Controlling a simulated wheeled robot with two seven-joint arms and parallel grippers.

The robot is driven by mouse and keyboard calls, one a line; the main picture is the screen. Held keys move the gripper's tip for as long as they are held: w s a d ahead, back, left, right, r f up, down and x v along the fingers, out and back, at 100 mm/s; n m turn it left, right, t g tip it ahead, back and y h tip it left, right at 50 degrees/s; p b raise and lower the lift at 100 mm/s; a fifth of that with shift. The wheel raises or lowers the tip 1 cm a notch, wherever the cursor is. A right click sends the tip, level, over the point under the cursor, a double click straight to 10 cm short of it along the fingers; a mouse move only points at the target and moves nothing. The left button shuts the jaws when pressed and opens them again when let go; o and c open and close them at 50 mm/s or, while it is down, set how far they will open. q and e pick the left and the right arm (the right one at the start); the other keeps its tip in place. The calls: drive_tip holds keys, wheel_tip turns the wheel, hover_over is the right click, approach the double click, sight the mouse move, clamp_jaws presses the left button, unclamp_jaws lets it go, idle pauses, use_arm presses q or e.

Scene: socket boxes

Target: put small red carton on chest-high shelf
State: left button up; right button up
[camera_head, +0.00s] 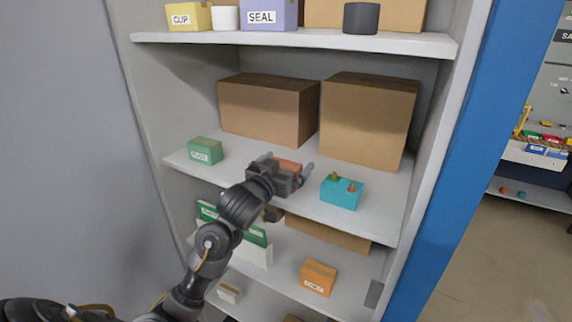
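The small red carton (288,165) is at the middle shelf (236,176), near its front edge, mostly hidden behind my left gripper. My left gripper (287,164) reaches in from the lower left, with one finger on each side of the carton. The view does not show whether the fingers press on the carton or stand slightly apart from it. Whether the carton rests on the shelf is hidden. My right gripper is not in view.
On the same shelf, a green box (206,151) stands left and a teal box with pegs (341,192) right. Two large brown boxes (266,109) (367,120) fill the back. The upper shelf (300,38) overhangs. An orange box (317,278) is below.

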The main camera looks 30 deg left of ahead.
use_arm(q)
drive_tip(key=shift+s, duration=0.1)
drive_tip(key=shift+r, duration=0.25)
drive_tip(key=s+p, duration=0.6)
drive_tip(key=s, duration=0.6)
drive_tip(key=shift+d, duration=0.15)
